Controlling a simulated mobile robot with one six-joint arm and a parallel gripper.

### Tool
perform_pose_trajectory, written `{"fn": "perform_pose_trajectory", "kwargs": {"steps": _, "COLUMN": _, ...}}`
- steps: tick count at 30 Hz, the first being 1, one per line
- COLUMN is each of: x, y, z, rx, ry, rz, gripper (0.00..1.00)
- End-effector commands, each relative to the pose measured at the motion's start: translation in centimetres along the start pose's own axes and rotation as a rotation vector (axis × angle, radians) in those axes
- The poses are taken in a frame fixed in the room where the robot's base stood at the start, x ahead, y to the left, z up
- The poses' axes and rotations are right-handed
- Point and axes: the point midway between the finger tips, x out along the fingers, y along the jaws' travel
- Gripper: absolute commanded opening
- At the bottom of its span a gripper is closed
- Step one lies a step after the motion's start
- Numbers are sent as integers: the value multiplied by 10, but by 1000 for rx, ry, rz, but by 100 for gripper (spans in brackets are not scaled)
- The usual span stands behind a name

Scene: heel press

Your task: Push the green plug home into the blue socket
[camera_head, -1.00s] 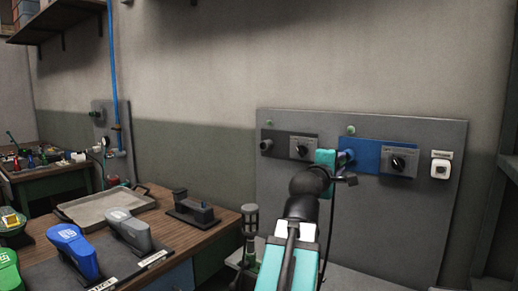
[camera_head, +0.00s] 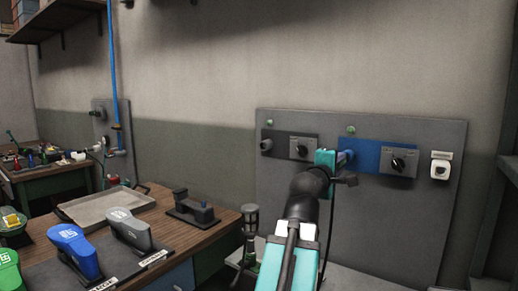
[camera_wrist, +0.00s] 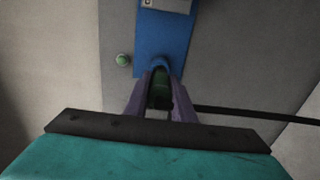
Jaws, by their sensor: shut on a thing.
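My gripper (camera_wrist: 160,97) is shut on the green plug (camera_wrist: 160,90) in the wrist view, with a purple-grey finger on each side of it. The plug's front end meets the blue socket (camera_wrist: 159,65) on the blue plate (camera_wrist: 164,40); how deep it sits cannot be told. In the head view the blue plate (camera_head: 368,157) is on the grey wall panel, with the blue socket (camera_head: 346,158) at its left end.
The grey panel (camera_head: 400,225) also carries a dark plate (camera_head: 282,146), a knob (camera_head: 398,164) and a white switch (camera_head: 440,169). A black cable (camera_wrist: 245,114) runs right from the plug. A workbench with a tray (camera_head: 105,208) stands at left.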

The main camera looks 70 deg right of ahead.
Motion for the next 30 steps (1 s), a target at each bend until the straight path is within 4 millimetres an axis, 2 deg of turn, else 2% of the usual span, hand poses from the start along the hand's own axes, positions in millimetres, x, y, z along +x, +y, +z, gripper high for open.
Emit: {"fn": "perform_pose_trajectory", "kwargs": {"steps": 30, "x": 14, "y": 1, "z": 0, "rx": 0, "ry": 0, "rz": 1, "gripper": 0}}
